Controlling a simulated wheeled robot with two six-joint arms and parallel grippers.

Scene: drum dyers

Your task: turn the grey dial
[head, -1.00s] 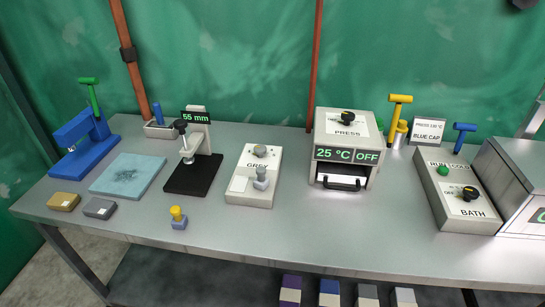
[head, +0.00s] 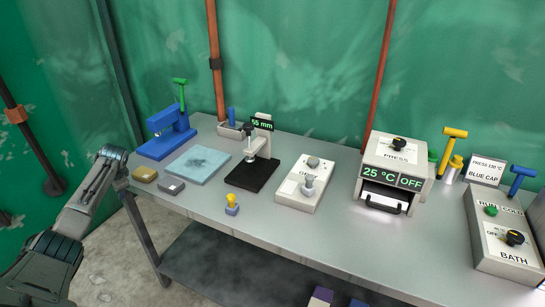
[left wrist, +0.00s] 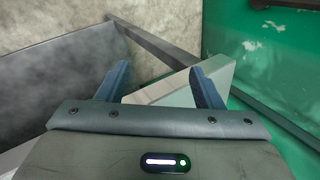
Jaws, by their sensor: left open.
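A second grey upright knob or plug (head: 308,186) stands on the same box, nearer the front. My left arm shows at the left of the head view, well away from the box; its gripper cannot be made out there. In the left wrist view my left gripper (left wrist: 161,86) is open, with nothing seen between its fingers. The dial is not seen in that view. My right gripper is not in view.
Left of the box stand a black-based press (head: 252,174), a light blue mat (head: 198,166) and a small yellow-topped stamp (head: 232,204). A white heater reading 25 °C (head: 395,150) stands to the right. The bench front (head: 270,232) is mostly clear.

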